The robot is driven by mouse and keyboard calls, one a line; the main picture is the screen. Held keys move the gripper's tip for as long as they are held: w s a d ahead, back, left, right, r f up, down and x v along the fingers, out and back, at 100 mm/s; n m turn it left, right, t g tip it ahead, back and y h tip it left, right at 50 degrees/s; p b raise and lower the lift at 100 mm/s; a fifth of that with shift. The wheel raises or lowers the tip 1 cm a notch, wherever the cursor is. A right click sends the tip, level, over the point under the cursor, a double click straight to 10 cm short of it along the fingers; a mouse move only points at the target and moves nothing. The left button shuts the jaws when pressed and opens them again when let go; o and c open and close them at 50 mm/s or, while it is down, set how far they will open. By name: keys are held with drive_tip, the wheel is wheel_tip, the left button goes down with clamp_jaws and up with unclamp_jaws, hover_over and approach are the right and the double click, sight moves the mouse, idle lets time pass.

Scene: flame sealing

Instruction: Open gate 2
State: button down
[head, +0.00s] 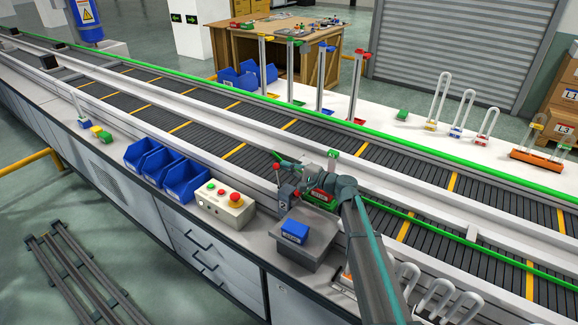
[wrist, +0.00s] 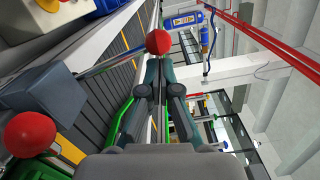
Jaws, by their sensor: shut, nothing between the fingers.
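A small grey box marked 2 (head: 284,203) stands at the near edge of the conveyor, with a thin lever and a red ball knob (head: 277,166) above it. In the wrist view a rod runs from a grey box (wrist: 45,97) to a red ball (wrist: 159,41) just beyond the fingertips. My gripper (head: 286,164) is close to the knob in the head view; in the wrist view its fingers (wrist: 163,68) are together and empty. Whether they touch the ball cannot be told. A second red ball (wrist: 30,134) shows at the lower left.
A control box with red and green buttons (head: 223,206), blue bins (head: 185,181) and a grey stand with a blue block (head: 294,231) are near my arm. White looped racks (head: 435,298) stand at the front right. Conveyors with green rails (head: 395,147) run behind.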

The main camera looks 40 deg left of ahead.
drive_tip(key=s+n+b, duration=0.1)
drive_tip(key=b, duration=0.2)
drive_tip(key=shift+f, duration=0.35)
drive_tip(key=s+n+b, duration=0.1)
drive_tip(key=b, duration=0.3)
drive_tip(key=shift+s+d, duration=0.1)
drive_tip(key=shift+s, duration=0.05)
drive_tip(key=shift+s+r+n+b, duration=0.2)
drive_tip(key=shift+s+n+b, duration=0.1)
drive_tip(key=shift+n+b, duration=0.25)
drive_tip(key=shift+r, duration=0.1)
drive_tip(key=w+d, duration=0.1)
drive_tip(key=d, duration=1.1)
drive_tip(key=shift+w+a, duration=0.1)
drive_tip(key=shift+a, duration=0.05)
